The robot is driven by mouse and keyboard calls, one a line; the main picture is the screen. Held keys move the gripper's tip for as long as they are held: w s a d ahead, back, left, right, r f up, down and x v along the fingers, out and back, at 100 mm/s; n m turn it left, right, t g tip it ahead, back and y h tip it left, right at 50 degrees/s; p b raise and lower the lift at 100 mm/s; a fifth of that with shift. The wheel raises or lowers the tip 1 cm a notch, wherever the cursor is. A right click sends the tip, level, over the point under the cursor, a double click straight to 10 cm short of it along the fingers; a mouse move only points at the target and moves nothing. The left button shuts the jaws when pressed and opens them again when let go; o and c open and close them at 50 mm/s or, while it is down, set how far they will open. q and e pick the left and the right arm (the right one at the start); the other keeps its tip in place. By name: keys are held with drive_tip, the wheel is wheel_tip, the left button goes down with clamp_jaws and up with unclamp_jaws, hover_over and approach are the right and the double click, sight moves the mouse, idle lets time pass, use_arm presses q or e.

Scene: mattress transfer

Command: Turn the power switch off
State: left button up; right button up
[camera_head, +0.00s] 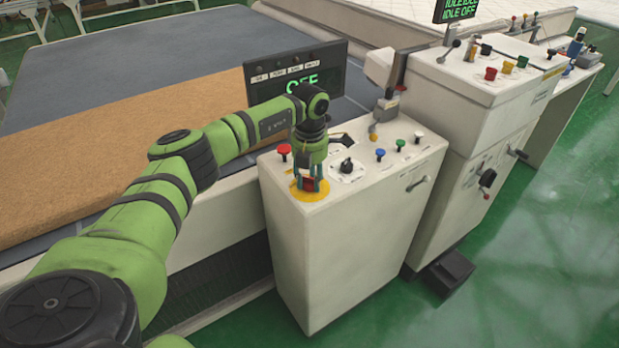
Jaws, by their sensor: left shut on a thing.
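A white control cabinet (345,250) stands in the middle, with the controls on its sloped top. A switch with a round yellow plate (312,196) and a red part sits at the near left corner of that top; I take it to be the power switch. My left gripper (309,185) points down over the yellow plate, shut on the red part, and hides most of it. A dark display (296,70) behind the gripper shows green letters that read "OFF", partly covered by my arm. My right gripper is out of view.
A red button (284,149), a black rotary knob (347,166), and blue, green and white buttons share the cabinet top. A taller white cabinet (480,110) stands to the right. A brown mattress (110,140) lies on the grey bed at left. Green floor (540,260) is open at right.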

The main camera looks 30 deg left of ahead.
sight(310, 177)
use_arm(q)
drive_tip(key=shift+n, duration=0.9)
drive_tip(key=o, duration=1.1)
drive_tip(key=shift+o, duration=0.2)
wheel_tip(310, 177, up, 12)
